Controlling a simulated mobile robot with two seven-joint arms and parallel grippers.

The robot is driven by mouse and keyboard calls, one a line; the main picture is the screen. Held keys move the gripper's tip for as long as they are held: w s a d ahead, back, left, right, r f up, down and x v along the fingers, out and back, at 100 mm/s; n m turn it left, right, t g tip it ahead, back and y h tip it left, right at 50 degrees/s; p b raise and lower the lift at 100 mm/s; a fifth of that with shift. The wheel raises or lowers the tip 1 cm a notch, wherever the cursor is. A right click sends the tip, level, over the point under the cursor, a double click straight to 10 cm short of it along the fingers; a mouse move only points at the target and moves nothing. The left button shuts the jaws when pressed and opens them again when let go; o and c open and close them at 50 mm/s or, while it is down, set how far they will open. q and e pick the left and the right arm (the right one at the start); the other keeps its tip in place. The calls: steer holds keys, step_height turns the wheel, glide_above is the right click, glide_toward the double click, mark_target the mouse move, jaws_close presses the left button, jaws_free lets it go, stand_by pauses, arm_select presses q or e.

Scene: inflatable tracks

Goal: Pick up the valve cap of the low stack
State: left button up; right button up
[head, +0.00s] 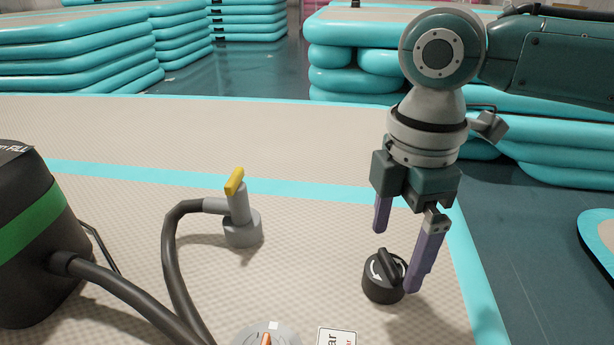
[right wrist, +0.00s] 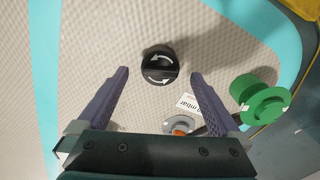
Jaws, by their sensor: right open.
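The valve cap (head: 384,276) is a round black cap with a raised grip bar and white curved arrows. It stands on the beige top of the inflatable track in the head view. In the right wrist view the cap (right wrist: 160,66) lies ahead of the fingertips, between their lines. My right gripper (head: 396,258) is open and points down at the cap, with one finger in front of its right side in the head view. Nothing is between its fingers (right wrist: 158,75) in the wrist view, and contact with the cap cannot be told. My left gripper is not in view.
A grey hose fitting with a yellow lever (head: 242,225) stands left of the cap. A black pump with a green band (head: 35,220) is at the far left. A gauge (head: 268,335) and label (head: 337,338) are at the front. A green cap (right wrist: 258,95) shows right.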

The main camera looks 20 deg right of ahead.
mark_target(390, 262)
steer(key=f+b, duration=0.4)
steer(key=f, duration=0.1)
steer(key=shift+a, duration=0.2)
steer(key=shift+r, duration=0.1)
steer(key=shift+c, duration=1.4)
steer(key=c, duration=1)
